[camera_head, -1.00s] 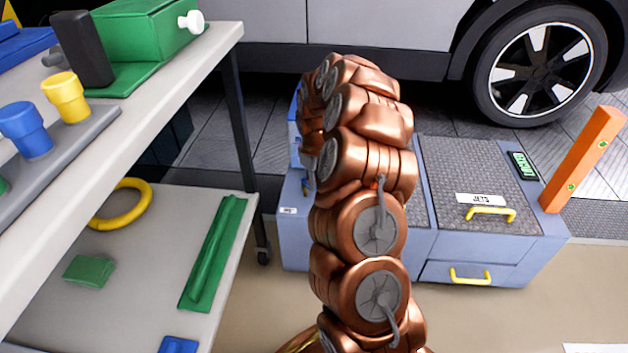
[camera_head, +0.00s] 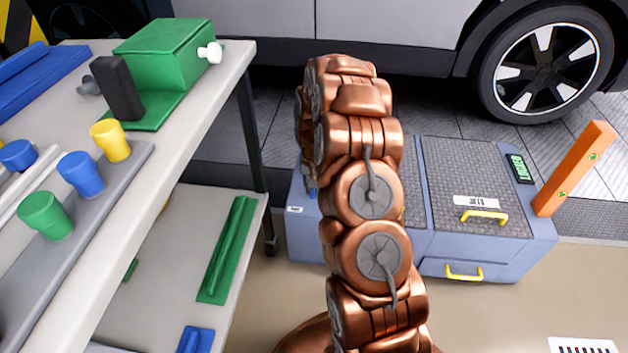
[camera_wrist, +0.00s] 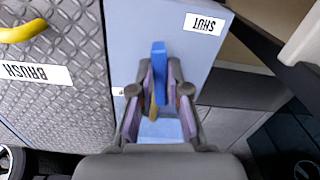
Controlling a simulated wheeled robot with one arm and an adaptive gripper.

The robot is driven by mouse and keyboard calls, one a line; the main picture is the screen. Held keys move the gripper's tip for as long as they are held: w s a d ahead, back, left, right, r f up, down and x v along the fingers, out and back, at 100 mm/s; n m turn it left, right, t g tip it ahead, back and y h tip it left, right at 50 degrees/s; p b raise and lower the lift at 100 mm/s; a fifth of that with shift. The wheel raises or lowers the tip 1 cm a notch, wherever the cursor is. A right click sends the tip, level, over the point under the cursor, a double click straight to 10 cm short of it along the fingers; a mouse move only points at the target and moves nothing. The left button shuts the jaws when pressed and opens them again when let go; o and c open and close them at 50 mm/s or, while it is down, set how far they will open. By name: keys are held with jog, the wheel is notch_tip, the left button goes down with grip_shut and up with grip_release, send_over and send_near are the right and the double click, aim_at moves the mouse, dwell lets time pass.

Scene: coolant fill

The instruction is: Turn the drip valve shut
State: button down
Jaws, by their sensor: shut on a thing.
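In the wrist view the drip valve shows as an upright blue lever (camera_wrist: 159,62) with a brass-coloured part (camera_wrist: 153,110) below it, against a light blue panel. My gripper (camera_wrist: 160,85) has its two fingers closed on either side of the lever, holding it between them. A white label reading SHUT (camera_wrist: 203,24) is on the panel up and to the right of the lever, apart from it. In the head view my copper arm covers the gripper and most of the valve.
The blue-grey cabinet (camera_head: 470,265) has tread-plate lids, with yellow handles (camera_head: 484,217) and a JETS label. A workbench (camera_head: 190,130) with cups and a green box (camera_head: 165,55) is at left. A car stands behind.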

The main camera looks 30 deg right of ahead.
jog(key=shift+w+a+m+p, duration=0.15)
jog(key=shift+a+m+p, duration=0.15)
jog(key=shift+m+p, duration=0.6)
jog(key=shift+m, duration=0.3)
jog(key=c, duration=1.1)
grip_release()
jog(key=shift+c, duration=0.2)
jog(key=shift+r, duration=0.2)
notch_tip(320, 180, up, 12)
jog(key=shift+f, duration=0.15)
